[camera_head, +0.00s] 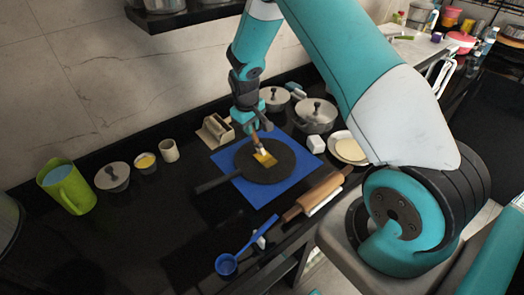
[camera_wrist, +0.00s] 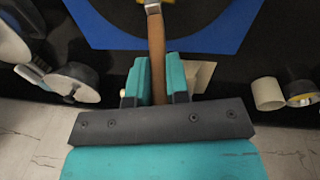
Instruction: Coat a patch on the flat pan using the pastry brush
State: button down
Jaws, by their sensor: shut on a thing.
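The flat pan (camera_head: 280,172) is dark and round. It lies on a blue mat (camera_head: 262,200) with its handle pointing to the lower left. My gripper (camera_head: 254,128) is above the pan, shut on the wooden handle of the pastry brush (camera_head: 257,142). The brush slants downward, its yellow bristles at the pan surface near the pan's middle; I cannot tell whether they touch. In the wrist view the brush handle (camera_wrist: 156,50) runs between the gripper's teal fingers (camera_wrist: 158,75), and the bristles are out of frame. A small bowl with yellow contents (camera_head: 145,161) stands at left.
A green jug (camera_head: 68,187), lidded pot (camera_head: 112,177) and beige cup (camera_head: 169,151) stand at left. A wooden holder (camera_head: 215,131) and lidded pots (camera_head: 316,115) stand behind the pan. A rolling pin (camera_head: 314,194) and blue ladle (camera_head: 227,264) lie in front. Front-left counter is clear.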

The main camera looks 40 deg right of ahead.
jog(key=s, duration=0.5)
jog(key=shift+s, duration=0.3)
jog(key=shift+w, duration=0.1)
jog(key=shift+w, duration=1.6)
jog(key=shift+s, duration=1.6)
jog(key=shift+r, duration=0.1)
